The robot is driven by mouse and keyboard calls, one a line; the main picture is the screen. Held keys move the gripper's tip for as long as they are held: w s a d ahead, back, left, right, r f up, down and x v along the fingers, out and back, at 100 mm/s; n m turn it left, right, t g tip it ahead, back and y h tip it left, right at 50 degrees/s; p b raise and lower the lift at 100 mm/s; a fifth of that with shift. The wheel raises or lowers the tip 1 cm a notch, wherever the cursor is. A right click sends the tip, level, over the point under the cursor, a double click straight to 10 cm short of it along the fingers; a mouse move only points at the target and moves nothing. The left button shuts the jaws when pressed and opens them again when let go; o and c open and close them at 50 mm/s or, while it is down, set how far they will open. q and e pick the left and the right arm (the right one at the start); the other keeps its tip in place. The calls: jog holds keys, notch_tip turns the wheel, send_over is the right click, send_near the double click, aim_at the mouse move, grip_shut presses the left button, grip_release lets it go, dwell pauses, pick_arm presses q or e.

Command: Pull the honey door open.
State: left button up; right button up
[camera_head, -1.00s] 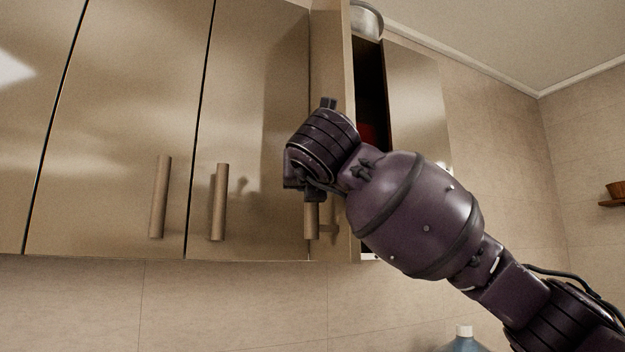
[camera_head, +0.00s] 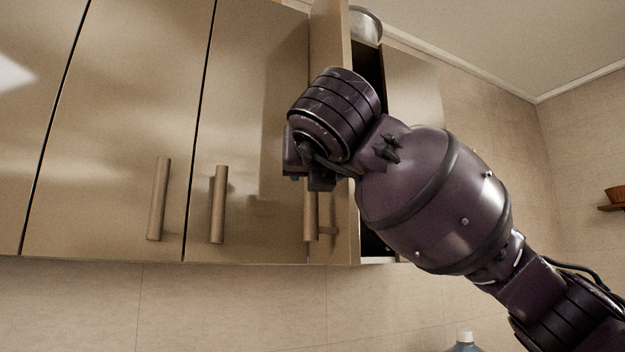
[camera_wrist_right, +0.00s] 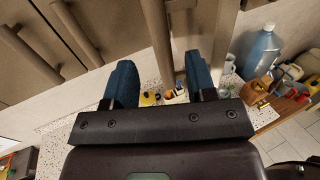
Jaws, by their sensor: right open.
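The honey-coloured door (camera_head: 328,40) stands partly swung out at the right end of the wall cabinets, with a dark gap beside it. Its bar handle (camera_head: 311,215) shows below my right wrist. My right gripper is at that handle's upper part in the head view, its fingertips mostly hidden by the wrist. In the right wrist view the gripper (camera_wrist_right: 160,82) is open, with two blue fingers apart. A long tan bar (camera_wrist_right: 156,35), seemingly the handle, runs between them; contact cannot be told. My left gripper is out of view.
Closed doors with bar handles (camera_head: 159,200) (camera_head: 218,205) lie to the left. A metal pot (camera_head: 366,25) sits on top of the cabinet. A blue bottle (camera_wrist_right: 258,48) and several small items stand on the speckled counter below.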

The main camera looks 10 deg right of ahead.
jog(key=s, duration=0.3)
jog(key=shift+s+a, duration=0.15)
dwell(0.6)
